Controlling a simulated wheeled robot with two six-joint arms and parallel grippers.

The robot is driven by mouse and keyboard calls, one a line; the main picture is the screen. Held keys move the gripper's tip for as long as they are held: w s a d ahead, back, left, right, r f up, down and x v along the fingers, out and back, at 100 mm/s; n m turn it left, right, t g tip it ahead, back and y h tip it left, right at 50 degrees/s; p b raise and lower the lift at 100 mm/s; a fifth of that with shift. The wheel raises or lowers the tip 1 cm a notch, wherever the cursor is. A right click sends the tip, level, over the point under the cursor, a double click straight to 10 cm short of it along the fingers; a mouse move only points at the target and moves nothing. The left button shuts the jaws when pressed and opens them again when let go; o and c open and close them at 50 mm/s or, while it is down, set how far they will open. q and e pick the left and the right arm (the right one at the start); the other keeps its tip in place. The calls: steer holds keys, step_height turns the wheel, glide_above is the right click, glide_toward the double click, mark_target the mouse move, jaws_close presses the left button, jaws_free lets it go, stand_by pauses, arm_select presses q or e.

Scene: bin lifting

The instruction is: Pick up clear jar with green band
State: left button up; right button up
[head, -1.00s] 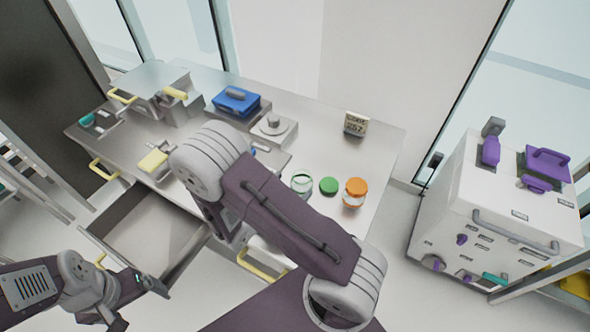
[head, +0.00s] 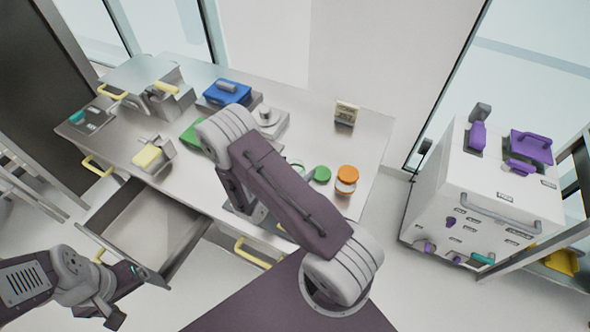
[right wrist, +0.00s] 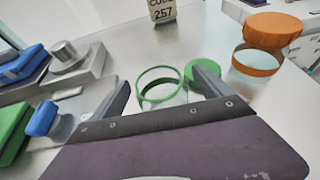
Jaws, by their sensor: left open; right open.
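The clear jar with a green band (head: 297,164) stands on the bench, partly hidden behind my right arm in the head view. In the right wrist view the jar (right wrist: 162,98) shows its green ring and clear wall beyond and between my right gripper's fingers. My right gripper (right wrist: 160,80) is open and holds nothing; it is hidden by my arm in the head view. A green lid (right wrist: 203,72) lies just right of the jar, partly covered by the right finger. My left gripper (head: 122,302) is open at the lower left, away from the bench top, beside the open drawer.
An orange-lidded jar (head: 346,180) stands right of the green lid (head: 321,174). A small sign block (head: 346,113) is farther back. A blue box (head: 227,92) and a grey device (head: 266,122) stand left. The open drawer (head: 148,225) juts from the front.

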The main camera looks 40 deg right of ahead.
steer(key=shift+w+d+f, duration=0.1)
steer(key=shift+d, duration=0.15)
steer(key=shift+a, duration=0.1)
steer(key=shift+c, duration=0.6)
steer(key=c, duration=1.5)
steer(key=shift+c, duration=0.2)
